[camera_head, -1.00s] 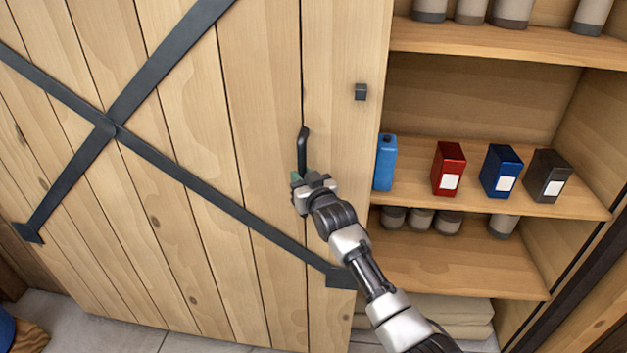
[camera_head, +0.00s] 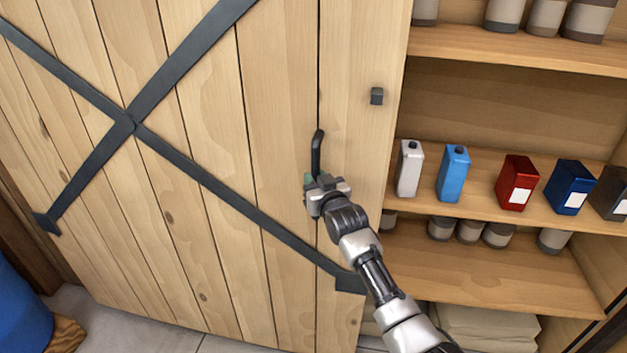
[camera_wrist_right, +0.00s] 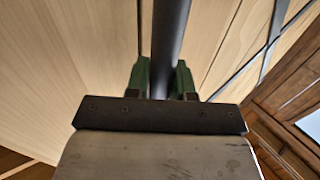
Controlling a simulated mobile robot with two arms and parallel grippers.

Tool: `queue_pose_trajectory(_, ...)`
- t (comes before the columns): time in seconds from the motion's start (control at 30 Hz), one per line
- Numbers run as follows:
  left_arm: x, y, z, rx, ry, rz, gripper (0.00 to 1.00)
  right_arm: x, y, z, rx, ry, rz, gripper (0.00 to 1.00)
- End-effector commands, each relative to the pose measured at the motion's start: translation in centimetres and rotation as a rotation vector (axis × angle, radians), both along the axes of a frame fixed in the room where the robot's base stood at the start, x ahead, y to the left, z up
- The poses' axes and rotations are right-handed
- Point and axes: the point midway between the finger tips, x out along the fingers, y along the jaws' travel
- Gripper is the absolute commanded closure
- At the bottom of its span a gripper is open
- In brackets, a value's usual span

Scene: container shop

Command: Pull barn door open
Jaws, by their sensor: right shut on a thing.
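The barn door (camera_head: 270,150) is pale vertical planks with dark metal straps crossing in an X. It covers the left and middle of the head view, and shelves show past its right edge. A dark vertical bar handle (camera_head: 317,150) sits on the door near that edge. My right gripper (camera_head: 320,183) is shut on the lower part of the handle. In the right wrist view the green fingers of the gripper (camera_wrist_right: 161,78) stand on both sides of the dark bar (camera_wrist_right: 170,35). My left gripper is not in view.
Right of the door, an open shelf (camera_head: 490,190) holds a white carton (camera_head: 409,168), a blue carton (camera_head: 453,174), a red box (camera_head: 516,183) and other boxes. Cans stand on the shelves above and below. A blue barrel-like object (camera_head: 22,315) stands on the floor at lower left.

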Motion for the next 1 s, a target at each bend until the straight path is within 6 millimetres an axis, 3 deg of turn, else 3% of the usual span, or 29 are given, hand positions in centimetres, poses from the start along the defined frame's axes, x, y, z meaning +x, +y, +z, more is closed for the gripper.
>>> queue_pose_trajectory(0.13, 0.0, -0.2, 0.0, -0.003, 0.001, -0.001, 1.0, -0.1, 0.0, -0.4, -0.002, 0.007, 0.0, 1.0)
queue_pose_trajectory(0.17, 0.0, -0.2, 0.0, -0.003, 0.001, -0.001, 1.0, -0.1, 0.0, -0.4, -0.002, 0.007, 0.0, 0.72)
queue_pose_trajectory(0.3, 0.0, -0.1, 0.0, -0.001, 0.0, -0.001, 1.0, -0.1, 0.0, -0.3, -0.002, 0.005, 0.0, 0.52)
queue_pose_trajectory(0.67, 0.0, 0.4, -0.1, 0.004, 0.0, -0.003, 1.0, -0.4, -0.1, -0.2, 0.0, 0.002, 0.001, 0.52)
queue_pose_trajectory(1.0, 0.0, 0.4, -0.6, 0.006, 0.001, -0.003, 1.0, -4.8, -1.5, -0.3, 0.001, 0.001, 0.001, 0.52)
